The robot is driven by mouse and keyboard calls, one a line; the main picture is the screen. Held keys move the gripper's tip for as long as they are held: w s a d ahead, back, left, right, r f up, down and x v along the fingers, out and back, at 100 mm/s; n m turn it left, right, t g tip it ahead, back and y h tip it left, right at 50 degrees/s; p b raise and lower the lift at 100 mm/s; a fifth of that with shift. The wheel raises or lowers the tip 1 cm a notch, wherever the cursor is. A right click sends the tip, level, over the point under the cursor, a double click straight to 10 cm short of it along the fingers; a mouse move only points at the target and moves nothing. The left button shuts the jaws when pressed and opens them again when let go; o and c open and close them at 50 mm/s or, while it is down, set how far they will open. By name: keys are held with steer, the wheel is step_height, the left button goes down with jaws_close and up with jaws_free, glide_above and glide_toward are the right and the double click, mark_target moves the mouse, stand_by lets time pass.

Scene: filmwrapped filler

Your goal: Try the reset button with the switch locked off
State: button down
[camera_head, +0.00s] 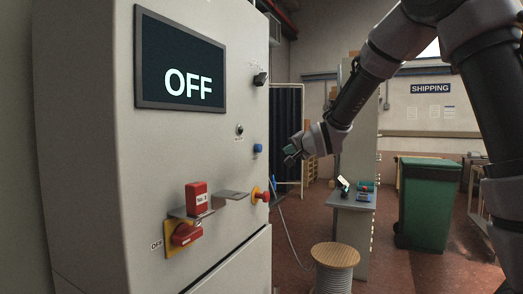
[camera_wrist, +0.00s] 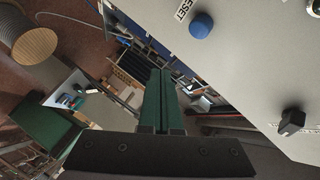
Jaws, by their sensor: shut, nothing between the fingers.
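The blue reset button (camera_head: 257,148) is on the grey cabinet's front, below a small black-and-silver key switch (camera_head: 239,130). In the wrist view the blue button (camera_wrist: 201,25) sits beside a RESET label, up and to the right of my fingers. My gripper (camera_head: 290,155) is shut and empty, to the right of the button and apart from it; its green fingers (camera_wrist: 159,100) show together in the wrist view. The red rotary switch (camera_head: 186,233) on a yellow plate is by an OFF mark, with a red padlock (camera_head: 196,197) above it. The screen (camera_head: 180,65) reads OFF.
A red mushroom button (camera_head: 264,196) and a small grey shelf (camera_head: 231,195) stick out from the cabinet. A black selector knob (camera_head: 260,79) is higher up. A cable spool (camera_head: 335,258), a small grey stand (camera_head: 351,202) and a green bin (camera_head: 428,205) stand to the right.

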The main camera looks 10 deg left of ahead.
mark_target(261, 150)
steer(key=w+a, duration=0.2)
steer(key=a, duration=0.4)
steer(key=shift+w+a, duration=0.15)
steer(key=shift+a, duration=0.2)
stand_by(1.7)
steer(key=shift+w+a, duration=0.15)
steer(key=shift+a, duration=0.25)
steer(key=shift+w+a, duration=0.3)
steer(key=shift+a, duration=0.5)
stand_by(0.9)
stand_by(0.3)
steer(key=shift+s+d, duration=0.25)
steer(key=shift+d, duration=0.35)
steer(key=shift+s+d, duration=0.2)
steer(key=shift+d, duration=0.4)
steer(key=shift+d, duration=0.1)
steer(key=shift+s+d, duration=0.3)
steer(key=shift+d, duration=0.45)
steer(key=shift+s+d, duration=0.3)
steer(key=shift+d, duration=0.45)
steer(key=shift+s+d, duration=0.3)
steer(key=shift+d, duration=0.45)
